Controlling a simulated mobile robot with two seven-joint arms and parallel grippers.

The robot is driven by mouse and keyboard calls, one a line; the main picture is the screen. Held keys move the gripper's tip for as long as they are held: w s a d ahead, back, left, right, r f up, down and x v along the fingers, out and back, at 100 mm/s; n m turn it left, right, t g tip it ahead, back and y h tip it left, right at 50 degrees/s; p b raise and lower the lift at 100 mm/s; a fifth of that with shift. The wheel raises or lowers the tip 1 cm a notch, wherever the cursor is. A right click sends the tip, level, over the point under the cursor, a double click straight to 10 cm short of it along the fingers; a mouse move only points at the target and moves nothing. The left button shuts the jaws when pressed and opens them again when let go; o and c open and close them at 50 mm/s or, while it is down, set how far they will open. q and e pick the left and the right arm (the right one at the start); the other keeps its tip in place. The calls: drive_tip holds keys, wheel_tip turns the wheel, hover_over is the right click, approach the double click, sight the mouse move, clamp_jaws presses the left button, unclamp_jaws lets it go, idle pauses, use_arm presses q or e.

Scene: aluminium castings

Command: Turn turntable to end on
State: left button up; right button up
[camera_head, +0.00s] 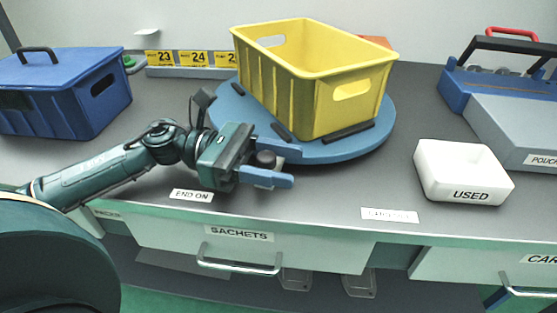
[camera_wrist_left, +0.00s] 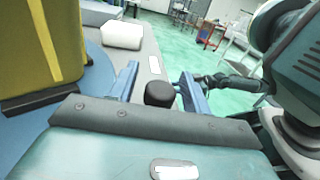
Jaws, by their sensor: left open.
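The turntable (camera_head: 360,150) is a round blue disc on the grey worktop, with a yellow crate (camera_head: 315,85) on it, set at an angle. Black strips lie along the crate's foot. The END ON label (camera_head: 191,195) is on the worktop in front of the disc, left of my left gripper (camera_head: 296,167). This gripper is open at the disc's front edge. A black round knob (camera_wrist_left: 160,93) stands between its blue fingers, with gaps on both sides; I cannot tell what it is fixed to. A dark arm part, likely my right arm (camera_wrist_left: 235,82), shows in the left wrist view; its jaws are unclear.
A blue lidded box (camera_head: 60,95) stands at the left. A white USED tray (camera_head: 463,172) and a blue-grey case (camera_head: 510,110) are at the right. The worktop between disc and tray is clear.

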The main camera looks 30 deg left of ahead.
use_arm(q)
drive_tip(key=shift+a+f, duration=0.1)
drive_tip(key=shift+a, duration=0.55)
drive_tip(key=a, duration=0.4)
drive_tip(key=s+a, duration=0.1)
drive_tip(key=a, duration=0.2)
drive_tip(key=s+a, duration=0.1)
drive_tip(key=a, duration=0.3)
drive_tip(key=shift+s+a, duration=0.15)
drive_tip(key=shift+a, duration=0.25)
